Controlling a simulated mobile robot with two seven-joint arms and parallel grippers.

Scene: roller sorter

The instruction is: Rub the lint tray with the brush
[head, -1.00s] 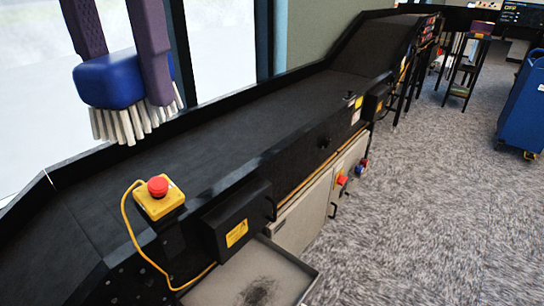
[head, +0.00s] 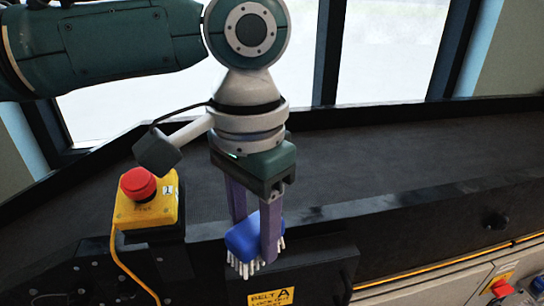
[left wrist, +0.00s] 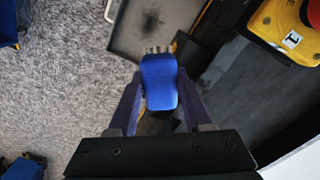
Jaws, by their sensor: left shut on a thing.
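My left gripper (head: 256,238) is shut on the brush (head: 243,236), which has a blue block and pale bristles. In the head view the brush hangs bristles down in front of the conveyor's dark side. In the left wrist view the brush (left wrist: 159,82) sits between the purple fingers, its bristles toward the tray. The lint tray (left wrist: 125,32), a shallow grey tray with a dark lint patch (left wrist: 152,22), shows at the top of that view, beyond the brush. Whether bristles and tray touch cannot be told. The tray is outside the head view. My right gripper is not in view.
A yellow box with a red emergency button (head: 138,185) stands left of the gripper, its yellow cable hanging down. A black box with a yellow label (head: 271,298) is behind and below the brush. The black conveyor (head: 400,160) runs behind.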

